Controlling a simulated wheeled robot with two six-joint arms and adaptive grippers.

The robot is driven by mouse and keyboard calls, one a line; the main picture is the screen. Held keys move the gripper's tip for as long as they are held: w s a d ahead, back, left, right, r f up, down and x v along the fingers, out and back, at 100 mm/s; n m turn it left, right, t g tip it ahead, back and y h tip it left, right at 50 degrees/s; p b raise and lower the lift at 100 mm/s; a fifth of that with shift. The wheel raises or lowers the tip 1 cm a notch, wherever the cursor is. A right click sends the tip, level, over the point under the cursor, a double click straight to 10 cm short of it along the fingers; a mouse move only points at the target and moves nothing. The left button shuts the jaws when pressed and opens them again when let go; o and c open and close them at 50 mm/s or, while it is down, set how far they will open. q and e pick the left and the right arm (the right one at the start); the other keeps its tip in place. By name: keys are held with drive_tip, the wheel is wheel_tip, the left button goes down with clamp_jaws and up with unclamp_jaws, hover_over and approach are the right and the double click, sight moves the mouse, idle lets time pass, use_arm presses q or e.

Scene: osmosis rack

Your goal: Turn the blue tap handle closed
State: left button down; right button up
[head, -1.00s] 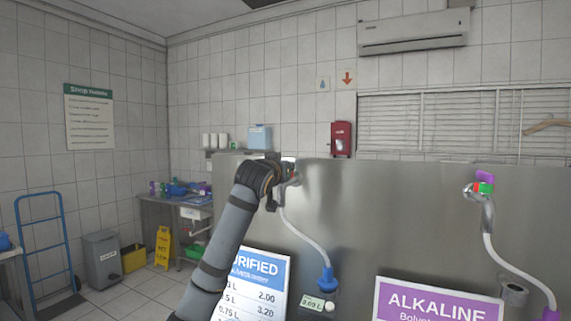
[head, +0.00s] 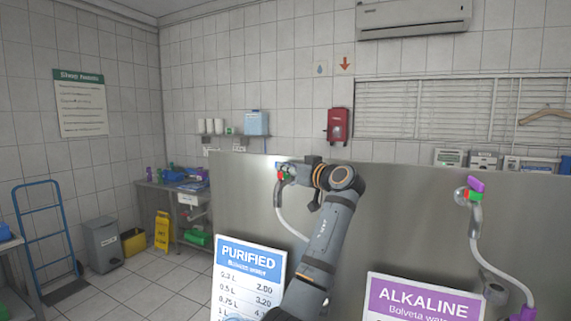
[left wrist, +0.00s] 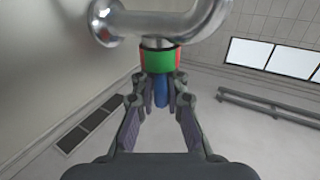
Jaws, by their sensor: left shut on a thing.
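The blue tap handle (left wrist: 161,92) sits between the fingertips of my left gripper (left wrist: 160,86) in the left wrist view. The gripper is shut on it. Next to the handle is a collar (left wrist: 160,60) with green and red parts, on the chrome tap (left wrist: 180,25). In the head view my left gripper (head: 291,173) is at this tap on the steel panel, reaching it from the right. Part of the collar (head: 279,175) shows there, and the gripper hides much of the tap. My right gripper is in neither view.
A second tap (head: 475,210) with a purple handle (head: 476,184) is on the right of the steel panel (head: 400,225). Purified (head: 248,270) and Alkaline (head: 420,300) signs stand in front. A white hose (head: 288,222) hangs below the blue-handled tap.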

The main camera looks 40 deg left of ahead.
use_arm(q)
drive_tip(key=g, duration=0.1)
drive_tip(key=n+g+p, duration=0.2)
drive_tip(key=shift+w+r+g, duration=0.2)
drive_tip(key=shift+r+g, duration=0.05)
drive_tip(key=shift+g, duration=0.15)
drive_tip(key=shift+w+f+n+g+p, duration=0.1)
drive_tip(key=shift+f+n+g+p, duration=0.05)
drive_tip(key=shift+n+g+p, duration=1.1)
drive_tip(key=shift+g, duration=0.25)
drive_tip(key=c, duration=1.4)
unclamp_jaws()
drive_tip(key=shift+f, duration=0.1)
drive_tip(key=d, duration=0.2)
drive_tip(key=w+d, duration=0.1)
drive_tip(key=d, duration=0.4)
drive_tip(key=shift+w+d, duration=0.2)
drive_tip(key=shift+d, duration=0.1)
